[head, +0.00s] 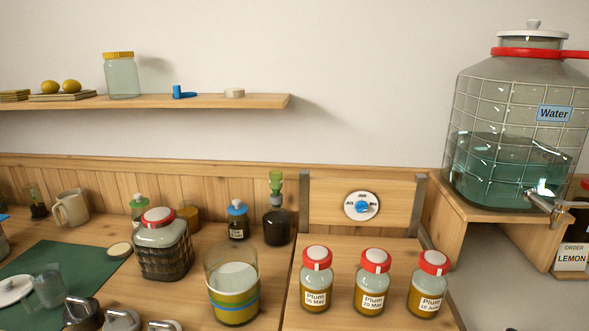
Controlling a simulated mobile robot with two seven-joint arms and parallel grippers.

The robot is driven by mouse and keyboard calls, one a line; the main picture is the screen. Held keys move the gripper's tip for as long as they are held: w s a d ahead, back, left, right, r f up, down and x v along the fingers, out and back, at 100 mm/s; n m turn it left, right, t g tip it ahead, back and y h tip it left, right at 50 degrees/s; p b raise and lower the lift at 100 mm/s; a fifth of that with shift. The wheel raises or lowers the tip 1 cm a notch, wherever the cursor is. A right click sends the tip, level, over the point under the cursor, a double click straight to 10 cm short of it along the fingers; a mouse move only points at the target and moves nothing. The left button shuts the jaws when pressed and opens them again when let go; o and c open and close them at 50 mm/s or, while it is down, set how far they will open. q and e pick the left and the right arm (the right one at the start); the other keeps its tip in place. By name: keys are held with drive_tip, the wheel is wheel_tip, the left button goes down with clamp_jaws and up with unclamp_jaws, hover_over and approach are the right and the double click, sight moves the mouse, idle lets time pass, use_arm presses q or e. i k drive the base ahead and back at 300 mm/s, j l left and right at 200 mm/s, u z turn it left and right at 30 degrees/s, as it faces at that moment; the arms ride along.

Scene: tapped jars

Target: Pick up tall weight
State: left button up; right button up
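Several metal pieces with loop-like handles, which look like weights, stand at the bottom edge left of centre. A darker one (83,313) is at the left, a silver one (122,320) is in the middle, and another silver one (163,326) is at the right. The frame cuts off their lower parts, so I cannot tell which is the tall weight. Neither of my grippers can be made out in the head view.
A glass cup (48,287) on a green mat (62,255), a ribbed jar (162,250) and a striped glass (233,295) stand near the weights. Several plum jars (316,285) stand right. A water dispenser (510,140) stands far right. A shelf (200,101) hangs above.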

sight(86, 314)
drive_tip(key=j+u, duration=0.15)
drive_tip(key=u, duration=1.15)
drive_tip(key=k+j, duration=0.05)
